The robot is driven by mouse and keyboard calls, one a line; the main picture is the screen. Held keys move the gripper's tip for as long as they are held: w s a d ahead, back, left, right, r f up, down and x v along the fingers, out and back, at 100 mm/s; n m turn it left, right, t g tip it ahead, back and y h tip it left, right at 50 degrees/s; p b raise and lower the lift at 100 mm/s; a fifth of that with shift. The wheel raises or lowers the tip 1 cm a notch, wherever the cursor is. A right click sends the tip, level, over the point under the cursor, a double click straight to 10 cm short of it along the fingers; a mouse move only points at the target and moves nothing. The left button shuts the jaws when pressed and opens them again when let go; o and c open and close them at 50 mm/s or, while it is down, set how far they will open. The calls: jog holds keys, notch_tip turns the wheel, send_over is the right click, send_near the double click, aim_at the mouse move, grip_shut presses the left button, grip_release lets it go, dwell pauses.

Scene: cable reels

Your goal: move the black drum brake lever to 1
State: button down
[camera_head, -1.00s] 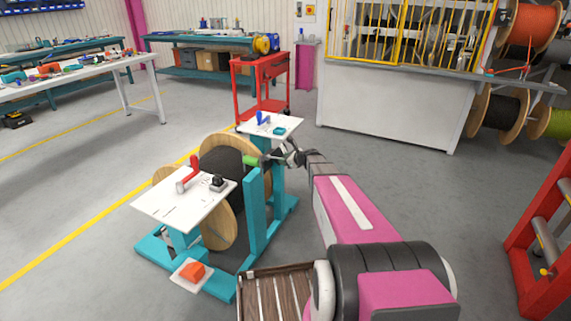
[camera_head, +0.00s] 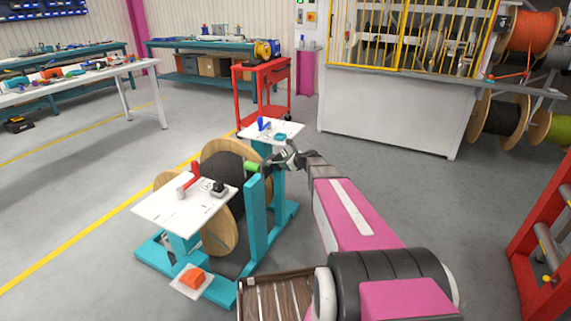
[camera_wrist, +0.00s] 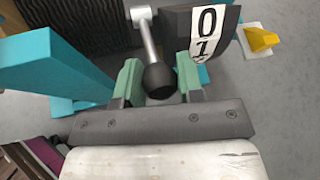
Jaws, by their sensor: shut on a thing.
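The brake lever (camera_wrist: 150,45) shows in the wrist view as a grey rod ending in a black ball knob (camera_wrist: 160,80). A dark block with a white label (camera_wrist: 207,32) reading 0 and 1 is just right of the rod. My gripper (camera_wrist: 158,82) has its two green fingertips on either side of the knob and is shut on it. In the head view my gripper (camera_head: 274,162) is at the right side of the black drum (camera_head: 222,170), beside the teal stand (camera_head: 256,215). The lever is too small to make out there.
A white panel (camera_head: 165,215) with a red lever (camera_head: 190,180) is on the near side of the stand. A smaller white panel (camera_head: 290,130) is behind my gripper.

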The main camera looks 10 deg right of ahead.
jog(key=c, duration=0.8)
grip_release()
jog(key=shift+w, duration=0.1)
jog(key=shift+o, duration=0.2)
jog(key=v, duration=1.1)
jog(key=shift+a, duration=0.1)
jog(key=s+a+f+n+g+h, duration=0.2)
jog(key=s+n+g, duration=0.1)
jog(key=s+n, duration=0.5)
jog(key=s+a+f+n+g+h, duration=0.2)
jog(key=s+a+n+g+h, duration=0.1)
jog(key=s+n, duration=0.6)
jog(key=s+a+f+n+g+h, duration=0.2)
jog(key=s+f+n+g+h, duration=0.1)
jog(key=s+n, duration=0.5)
jog(key=s, duration=0.3)
jog(key=shift+s+a+g, duration=0.25)
jog(key=shift+a+g, duration=0.05)
jog(key=shift+g, duration=0.1)
